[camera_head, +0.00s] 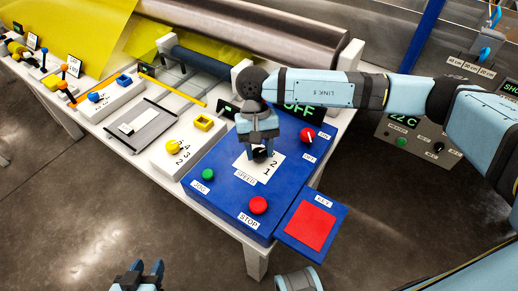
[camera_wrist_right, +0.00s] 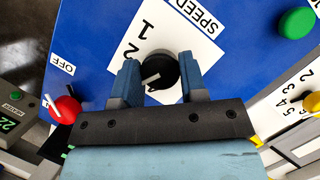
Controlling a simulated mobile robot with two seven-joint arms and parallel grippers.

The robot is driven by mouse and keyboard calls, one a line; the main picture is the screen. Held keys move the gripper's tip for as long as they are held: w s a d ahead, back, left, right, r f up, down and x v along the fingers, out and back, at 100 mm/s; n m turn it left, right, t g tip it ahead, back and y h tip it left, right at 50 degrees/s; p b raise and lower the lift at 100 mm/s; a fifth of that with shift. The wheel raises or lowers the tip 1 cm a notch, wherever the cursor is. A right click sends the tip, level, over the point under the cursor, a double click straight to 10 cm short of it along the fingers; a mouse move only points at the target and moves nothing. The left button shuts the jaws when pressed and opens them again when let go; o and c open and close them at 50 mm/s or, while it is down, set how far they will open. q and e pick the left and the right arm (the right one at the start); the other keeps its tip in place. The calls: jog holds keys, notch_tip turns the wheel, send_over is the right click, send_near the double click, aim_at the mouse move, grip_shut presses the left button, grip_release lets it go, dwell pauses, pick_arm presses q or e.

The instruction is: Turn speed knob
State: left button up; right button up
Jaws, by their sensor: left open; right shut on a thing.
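The black speed knob (camera_wrist_right: 158,72) sits on a white label with the numbers 1 and 2 and the word SPEED on the blue panel (camera_head: 222,205). In the wrist view its pale pointer line is visible. My right gripper (camera_wrist_right: 160,80) reaches down over the knob with one finger on each side, shut on it. In the head view the right gripper (camera_head: 262,150) covers most of the knob (camera_head: 261,155). My left gripper (camera_head: 138,272) is open and empty, low at the bottom edge of the head view, away from the panel.
The panel also carries a green JOG button (camera_head: 208,174), a red STOP button (camera_head: 258,205) and a red ON/OFF knob (camera_head: 307,135). A red KEY pad (camera_head: 310,226) juts out at the front right. A white box with a yellow knob (camera_head: 173,146) stands to the left.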

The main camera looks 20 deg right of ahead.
jog(key=o, duration=0.9)
jog(key=shift+r, duration=0.1)
jog(key=v, duration=1.3)
jog(key=shift+w+r+p, duration=0.15)
jog(key=shift+r+p, duration=0.15)
jog(key=shift+a, duration=0.1)
